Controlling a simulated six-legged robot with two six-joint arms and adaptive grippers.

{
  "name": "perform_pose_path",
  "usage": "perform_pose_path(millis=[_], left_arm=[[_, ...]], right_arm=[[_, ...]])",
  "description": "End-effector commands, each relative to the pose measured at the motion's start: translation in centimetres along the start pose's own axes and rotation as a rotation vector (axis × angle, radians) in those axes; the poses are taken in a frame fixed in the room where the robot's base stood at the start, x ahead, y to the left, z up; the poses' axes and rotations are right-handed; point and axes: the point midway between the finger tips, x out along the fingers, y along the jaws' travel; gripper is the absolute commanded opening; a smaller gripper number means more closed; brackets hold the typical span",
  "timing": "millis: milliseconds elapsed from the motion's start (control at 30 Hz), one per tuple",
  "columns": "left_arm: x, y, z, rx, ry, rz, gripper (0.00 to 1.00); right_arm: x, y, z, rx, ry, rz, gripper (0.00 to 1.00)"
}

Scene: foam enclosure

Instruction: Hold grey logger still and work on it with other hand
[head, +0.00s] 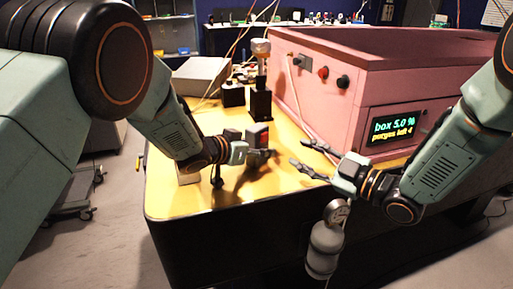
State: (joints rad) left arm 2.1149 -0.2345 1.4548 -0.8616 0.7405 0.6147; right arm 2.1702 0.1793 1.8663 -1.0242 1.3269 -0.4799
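A small dark grey box with a reddish face (257,135), which looks like the logger, stands on the yellow table top. My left gripper (254,153) is right at it, low over the table, with dark fingers in front of and beside the box. The fingers overlap it in the picture, so I cannot tell whether they grip it or only touch it. My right gripper (306,158) is open and empty, to the right of the box near the table's front edge. Its two fingers point left toward the box with a gap between.
A pink foam enclosure (315,85) with a lit display (394,125) fills the table's right side. A dark stand with an amber top (260,100) is behind the box. A grey case (200,76) lies at the back left. A gauge on a grey bottle (325,250) hangs at the front edge.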

Motion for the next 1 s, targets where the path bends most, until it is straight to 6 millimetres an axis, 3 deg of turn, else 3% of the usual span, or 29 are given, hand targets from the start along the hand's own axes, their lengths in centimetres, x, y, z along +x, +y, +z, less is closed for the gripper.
perform_pose_path(millis=[667, 1000], left_arm=[[-0.03, -0.02, 0.04, 0.0, -0.001, 0.0, 0.0], [-0.03, -0.01, 0.08, -0.001, -0.001, 0.0, 0.0]], right_arm=[[0.0, 0.0, 0.0, 0.0, 0.0, 0.0, 0.37], [0.0, -0.01, 0.0, 0.0, 0.0, 0.0, 0.08]])
